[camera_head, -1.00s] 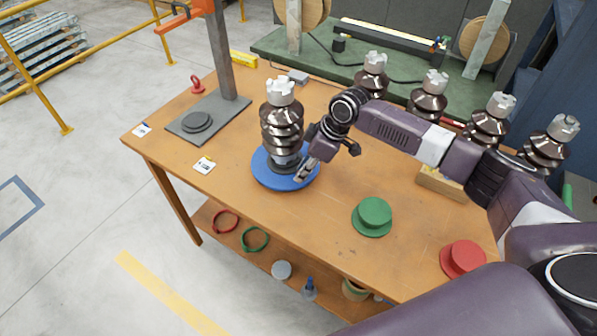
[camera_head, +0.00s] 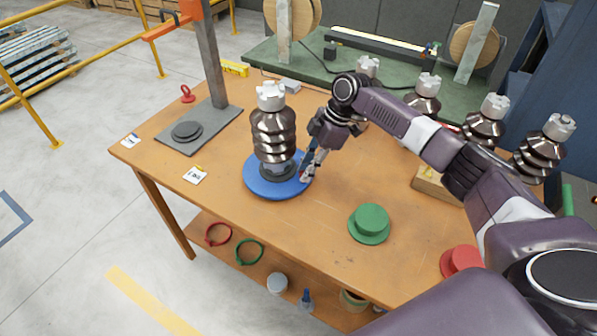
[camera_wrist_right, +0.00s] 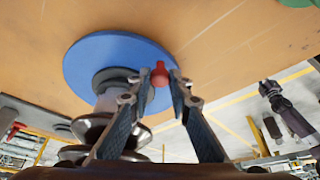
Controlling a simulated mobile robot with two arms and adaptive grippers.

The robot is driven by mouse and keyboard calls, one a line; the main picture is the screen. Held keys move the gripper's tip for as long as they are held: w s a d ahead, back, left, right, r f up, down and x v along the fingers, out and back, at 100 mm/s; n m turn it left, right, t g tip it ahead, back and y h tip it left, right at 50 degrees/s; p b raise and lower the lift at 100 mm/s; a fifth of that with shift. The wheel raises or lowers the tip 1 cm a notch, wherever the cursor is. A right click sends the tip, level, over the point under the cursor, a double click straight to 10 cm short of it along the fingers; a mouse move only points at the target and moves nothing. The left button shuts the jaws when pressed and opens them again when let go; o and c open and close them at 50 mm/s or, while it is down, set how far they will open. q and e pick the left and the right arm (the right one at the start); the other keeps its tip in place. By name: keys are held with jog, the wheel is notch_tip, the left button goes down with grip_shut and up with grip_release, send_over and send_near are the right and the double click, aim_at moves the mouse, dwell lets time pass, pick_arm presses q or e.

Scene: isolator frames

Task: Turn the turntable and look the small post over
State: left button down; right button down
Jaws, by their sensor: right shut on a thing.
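The small post (camera_head: 273,135), with dark brown ribs and a pale notched cap, stands upright on the blue turntable (camera_head: 262,189) near the table's middle. In the right wrist view the turntable (camera_wrist_right: 95,58) shows from close by, with part of the post (camera_wrist_right: 88,128) at lower left. My right gripper (camera_head: 307,173) is at the turntable's right edge, beside the post and apart from it. In the wrist view its fingertips (camera_wrist_right: 160,80) are shut on a small red knob (camera_wrist_right: 160,70) at the rim. The post's far side is hidden. My left gripper is not in view.
Several similar ribbed posts (camera_head: 484,127) stand at the back right, partly behind my right arm. A green flanged piece (camera_head: 370,222) and a red one (camera_head: 461,262) lie right of the turntable. A grey plate with a column (camera_head: 222,114) stands at the left.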

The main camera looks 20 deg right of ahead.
jog(key=shift+w+d+r+n, duration=0.1)
jog(key=shift+w+d+n, duration=0.1)
jog(key=shift+n, duration=0.1)
dwell(0.4)
jog(key=c, duration=1.8)
grip_release()
jog(key=w+v, duration=0.1)
jog(key=v, duration=1)
jog(key=shift+s+d+r, duration=0.2)
jog(key=shift+s+r, duration=0.2)
jog(key=shift+s, duration=0.1)
jog(key=shift+r, duration=0.1)
